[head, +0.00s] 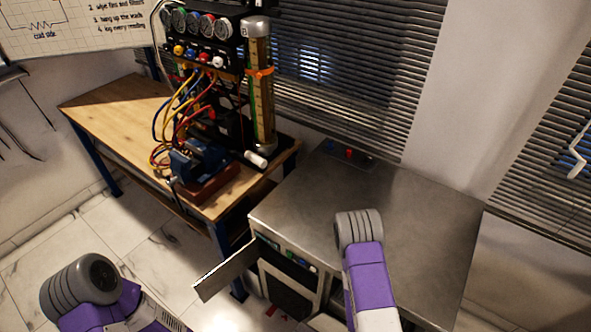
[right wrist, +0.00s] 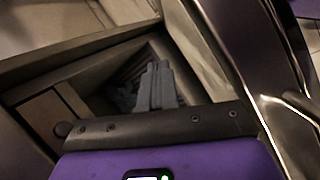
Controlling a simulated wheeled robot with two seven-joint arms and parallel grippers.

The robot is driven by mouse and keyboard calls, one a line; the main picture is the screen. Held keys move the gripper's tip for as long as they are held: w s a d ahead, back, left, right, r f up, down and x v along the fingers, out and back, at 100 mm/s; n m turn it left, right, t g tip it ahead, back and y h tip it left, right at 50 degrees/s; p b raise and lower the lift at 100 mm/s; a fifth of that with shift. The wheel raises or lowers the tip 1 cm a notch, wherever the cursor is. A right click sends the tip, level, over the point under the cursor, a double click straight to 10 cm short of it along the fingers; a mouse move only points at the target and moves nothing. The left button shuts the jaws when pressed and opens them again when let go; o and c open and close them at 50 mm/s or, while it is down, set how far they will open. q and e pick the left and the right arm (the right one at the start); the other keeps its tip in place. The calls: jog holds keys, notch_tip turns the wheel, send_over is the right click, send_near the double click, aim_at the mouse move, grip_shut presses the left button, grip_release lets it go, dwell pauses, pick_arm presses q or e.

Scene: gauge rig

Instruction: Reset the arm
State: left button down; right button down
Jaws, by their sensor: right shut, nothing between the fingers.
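In the right wrist view my right gripper (right wrist: 156,86) is shut and empty. Its grey fingers point into or over a dark, box-like space with angled walls; I cannot tell whether they touch anything. In the head view my right arm's purple link and grey joint show in front of the steel cabinet (head: 420,200), and the right gripper itself is hidden. My left arm shows only as a grey joint and purple link at the lower left of the head view. My left gripper is out of view.
An open drawer or door panel (head: 226,270) juts out from the cabinet's front left. A wooden bench (head: 105,110) holds a gauge rig (head: 205,60) with coloured leads and a blue vise (head: 200,160). A red button (head: 349,153) sits at the cabinet top's back. Window blinds stand behind.

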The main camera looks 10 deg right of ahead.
jog(key=w+a+m+t+y, duration=0.1)
jog(key=w+a, duration=0.1)
jog(key=w+a+m+t+y, duration=0.1)
jog(key=w+a, duration=0.2)
jog(key=w+a+m+y, duration=0.1)
jog(key=w+a, duration=0.2)
jog(key=shift+w+a+t, duration=0.1)
jog(key=shift+a+t, duration=0.15)
jog(key=shift+t, duration=0.15)
jog(key=w+a, duration=0.1)
jog(key=w+a+r+m+y, duration=0.1)
jog(key=a, duration=0.1)
jog(key=w+a+r+t+y+p, duration=0.1)
jog(key=shift+w+a+r+m, duration=0.2)
jog(key=shift+w+r+m, duration=0.05)
jog(key=shift+w+m, duration=0.05)
jog(key=a+r, duration=0.1)
jog(key=w+a+r+y+p, duration=0.1)
jog(key=a, duration=0.1)
jog(key=a+r+y+p, duration=0.1)
jog(key=shift+w+a+r+m, duration=0.15)
jog(key=shift+w+r+m, duration=0.15)
jog(key=shift+m, duration=0.1)
jog(key=s+a+r+n+g+y+p, duration=0.1)
jog(key=s+a+r+g+y+p, duration=0.1)
jog(key=s+a+r+p, duration=0.3)
jog(key=shift+s+a+r+g+y+p, duration=0.2)
jog(key=shift+a+g+y+p, duration=0.15)
jog(key=shift+a+y, duration=0.25)
jog(key=shift+d+f, duration=0.1)
